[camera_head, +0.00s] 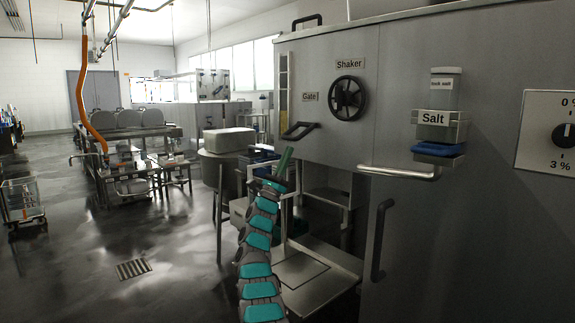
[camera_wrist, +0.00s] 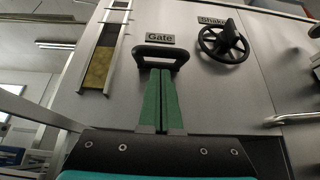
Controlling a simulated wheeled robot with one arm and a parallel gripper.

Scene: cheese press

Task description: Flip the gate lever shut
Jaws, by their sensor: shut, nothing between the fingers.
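The gate lever (camera_head: 299,130) is a black loop-shaped handle on the steel machine's front panel, under the "Gate" label (camera_head: 310,97). In the wrist view the lever (camera_wrist: 161,50) is just beyond my fingertips, with the label (camera_wrist: 160,38) above it. My gripper (camera_head: 288,150) has green fingers, shut together and empty, pointing up from below the lever. In the wrist view my gripper (camera_wrist: 160,70) lines up with the middle of the lever and its tips overlap the loop's opening. I cannot tell whether they touch it.
The black shaker handwheel (camera_head: 348,98) is to the right of the lever. A yellow level strip (camera_head: 283,105) is on the left. A salt holder (camera_head: 440,125) and a steel bar handle (camera_head: 400,172) are further right. Below stands a steel platform (camera_head: 318,262).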

